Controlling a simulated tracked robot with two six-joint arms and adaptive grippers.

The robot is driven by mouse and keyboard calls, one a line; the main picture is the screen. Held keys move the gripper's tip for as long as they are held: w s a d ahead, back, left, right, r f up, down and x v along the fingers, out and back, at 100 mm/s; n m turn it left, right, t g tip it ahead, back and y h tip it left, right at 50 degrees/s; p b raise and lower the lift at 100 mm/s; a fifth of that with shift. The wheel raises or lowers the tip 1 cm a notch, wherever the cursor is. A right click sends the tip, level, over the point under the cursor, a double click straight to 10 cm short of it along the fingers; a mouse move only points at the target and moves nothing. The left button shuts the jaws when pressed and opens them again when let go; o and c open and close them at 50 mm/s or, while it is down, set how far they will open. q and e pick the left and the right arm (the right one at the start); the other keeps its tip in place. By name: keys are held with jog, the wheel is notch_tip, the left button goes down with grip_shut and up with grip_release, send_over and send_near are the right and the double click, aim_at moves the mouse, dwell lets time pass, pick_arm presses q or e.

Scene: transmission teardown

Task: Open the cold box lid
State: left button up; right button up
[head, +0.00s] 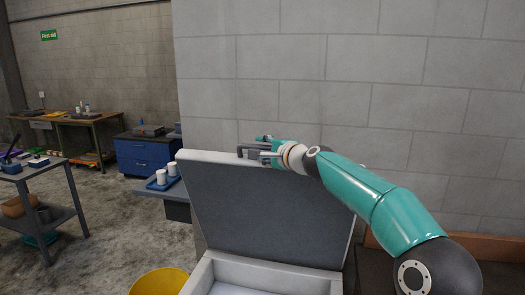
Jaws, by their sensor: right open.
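The cold box (310,282) is at the bottom centre, with a pale body and an open top. Its lid (255,215) is raised and leans back steeply, with the dark grey inner face toward me and a light rim around it. The visible part of the box's inside looks pale. My left gripper is out of view.
A block wall stands close behind the lid. A yellow bucket (159,282) is on the floor to the left. A grey side table (152,190) with white cups on a blue tray (163,183) is left of the lid. A grey cart (60,217) stands at far left.

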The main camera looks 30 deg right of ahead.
jog(key=s+r, duration=0.1)
jog(key=s, duration=1)
jog(key=shift+s+r, duration=0.4)
